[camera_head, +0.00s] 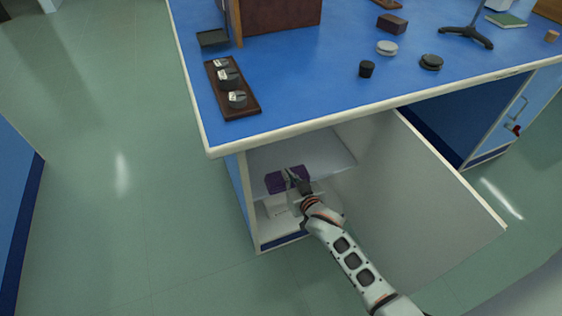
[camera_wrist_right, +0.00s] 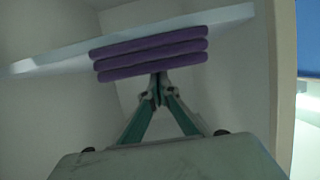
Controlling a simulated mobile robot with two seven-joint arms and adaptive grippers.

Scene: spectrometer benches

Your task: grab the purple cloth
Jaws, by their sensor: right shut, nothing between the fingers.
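The purple cloth (camera_head: 277,183) lies folded on the shelf inside the open cabinet under the blue bench. In the right wrist view the cloth (camera_wrist_right: 150,53) shows as a stack of three thick layers on a pale shelf board (camera_wrist_right: 60,55). My right gripper (camera_head: 290,175) reaches into the cabinet and partly covers the cloth in the head view. In the wrist view its fingertips (camera_wrist_right: 160,80) are together and empty at the cloth's lower edge; I cannot tell whether they touch it. My left gripper is not in view.
The cabinet door (camera_head: 420,205) stands open to the right of my arm. The blue benchtop (camera_head: 310,85) overhangs the cabinet and holds a dark tray of weights (camera_head: 232,90) and several small items. A white object (camera_head: 278,212) lies below the cloth's shelf.

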